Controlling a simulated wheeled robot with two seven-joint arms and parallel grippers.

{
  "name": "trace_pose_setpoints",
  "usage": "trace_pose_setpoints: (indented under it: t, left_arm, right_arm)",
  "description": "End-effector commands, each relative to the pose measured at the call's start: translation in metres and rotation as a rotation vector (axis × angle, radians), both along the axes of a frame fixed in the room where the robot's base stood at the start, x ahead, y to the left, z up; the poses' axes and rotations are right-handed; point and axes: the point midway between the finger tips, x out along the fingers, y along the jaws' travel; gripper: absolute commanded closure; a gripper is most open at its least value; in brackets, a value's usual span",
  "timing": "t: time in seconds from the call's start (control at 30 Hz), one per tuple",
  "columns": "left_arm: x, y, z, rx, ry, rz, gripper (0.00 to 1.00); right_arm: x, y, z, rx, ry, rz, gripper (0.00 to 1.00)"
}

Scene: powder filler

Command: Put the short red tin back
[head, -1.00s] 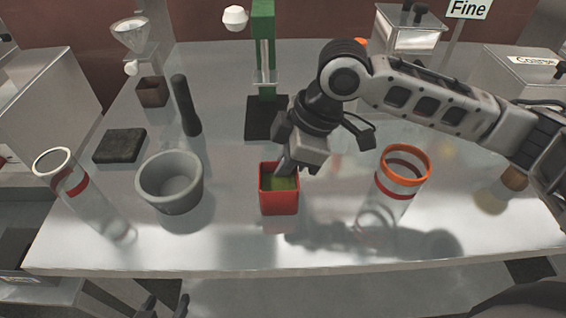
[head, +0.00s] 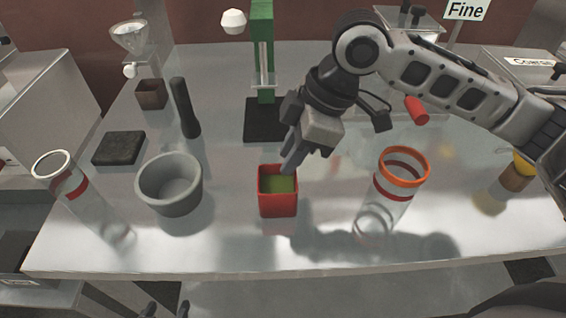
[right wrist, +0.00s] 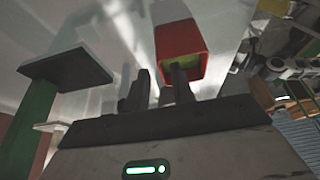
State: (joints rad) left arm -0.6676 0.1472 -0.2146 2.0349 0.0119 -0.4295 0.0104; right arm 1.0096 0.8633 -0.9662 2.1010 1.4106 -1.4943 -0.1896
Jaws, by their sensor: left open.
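The short red tin (head: 278,204) is square and open-topped with green content inside. It stands upright on the table near the front middle; it also shows in the right wrist view (right wrist: 180,38). My right gripper (head: 291,158) is just behind and above the tin's back right rim. In the right wrist view its two fingers (right wrist: 160,88) are apart with nothing between them, and one overlaps the tin's rim in the picture. I cannot tell whether it touches. My left gripper (head: 166,308) shows only dark fingertips, apart, at the bottom edge, below the table's front edge.
A grey bowl (head: 168,187) stands left of the tin, and a clear orange-rimmed tube (head: 398,205) right. A green stand (head: 262,60) is behind. A dark pestle (head: 186,105), brown box (head: 151,94) and red-banded tube (head: 75,190) are left. The table front (head: 250,250) is clear.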

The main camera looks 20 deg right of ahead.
Motion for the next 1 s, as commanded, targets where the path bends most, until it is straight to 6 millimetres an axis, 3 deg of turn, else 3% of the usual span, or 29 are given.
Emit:
trace_pose_setpoints:
  t: [0.2,0.4,1.0]
  left_arm:
    - [0.001,0.0,0.003,0.001,-0.002,0.0,0.49]
    - [0.004,0.001,0.003,0.003,-0.006,0.001,0.49]
    - [0.005,0.001,0.004,0.003,-0.008,0.003,0.49]
  right_arm:
    - [-0.004,-0.018,0.045,0.0,-0.005,-0.002,0.76]
    - [-0.007,-0.027,0.068,0.0,-0.002,-0.001,0.76]
    - [-0.008,-0.029,0.073,0.0,0.0,0.0,0.76]
